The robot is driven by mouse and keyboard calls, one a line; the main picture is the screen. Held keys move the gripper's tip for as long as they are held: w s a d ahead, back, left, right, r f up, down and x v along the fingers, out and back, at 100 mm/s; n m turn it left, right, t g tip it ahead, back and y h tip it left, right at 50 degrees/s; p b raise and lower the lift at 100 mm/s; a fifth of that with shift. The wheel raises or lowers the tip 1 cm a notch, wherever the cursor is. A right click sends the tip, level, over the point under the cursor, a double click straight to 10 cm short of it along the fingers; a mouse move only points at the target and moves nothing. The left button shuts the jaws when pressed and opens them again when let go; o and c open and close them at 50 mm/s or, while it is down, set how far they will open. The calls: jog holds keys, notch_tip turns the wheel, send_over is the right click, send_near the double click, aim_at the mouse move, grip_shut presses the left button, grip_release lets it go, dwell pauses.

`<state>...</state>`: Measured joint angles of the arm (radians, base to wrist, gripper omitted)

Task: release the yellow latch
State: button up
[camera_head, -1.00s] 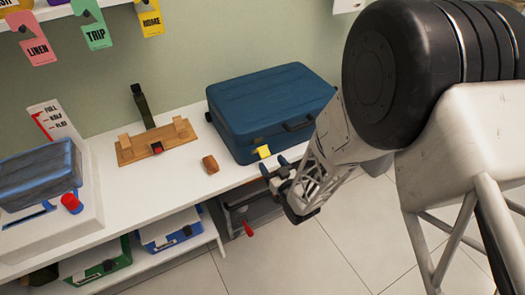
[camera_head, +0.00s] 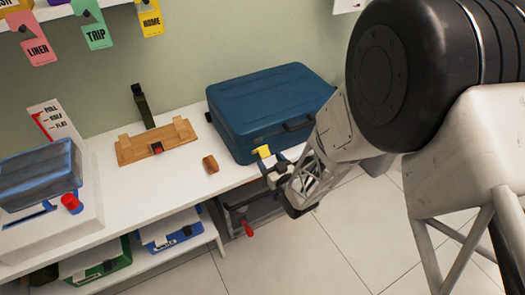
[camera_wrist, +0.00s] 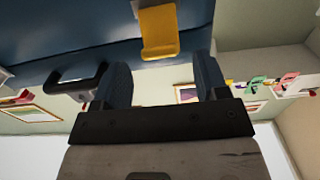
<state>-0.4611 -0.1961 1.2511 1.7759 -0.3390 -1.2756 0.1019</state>
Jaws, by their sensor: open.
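The blue suitcase (camera_head: 268,105) lies closed on the white worktop. Its yellow latch (camera_head: 263,151) is on the front face, left of the black handle (camera_head: 298,125). In the wrist view the yellow latch (camera_wrist: 160,35) hangs as a tab at the top, between the lines of my two fingers. My gripper (camera_head: 268,164) is right at the latch in the head view. In the wrist view the gripper (camera_wrist: 161,72) is open, with nothing between the fingers. The latch lies just beyond the fingertips; I cannot tell whether they touch it.
A wooden block (camera_head: 210,164) and a wooden stand (camera_head: 155,142) are left of the suitcase. A white unit with a red knob (camera_head: 71,203) is at far left. Blue and green boxes sit on the lower shelf. A red handle (camera_head: 248,228) sticks out below the worktop.

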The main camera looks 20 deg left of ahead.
aim_at(264, 155)
jog(key=shift+x, duration=2.95)
jog(key=c, duration=0.8)
jog(key=shift+s+d+f+t+y, duration=0.1)
jog(key=shift+f+t+y, duration=0.25)
jog(key=shift+t+y, duration=0.5)
jog(key=shift+s+d+f+t+y, duration=0.15)
jog(key=shift+f+t+y, duration=0.2)
jog(key=shift+t+y, duration=0.5)
jog(key=o, duration=0.8)
jog(key=shift+s, duration=0.1)
jog(key=v, duration=0.7)
jog(key=shift+s+d, duration=0.2)
jog(key=shift+d, duration=0.05)
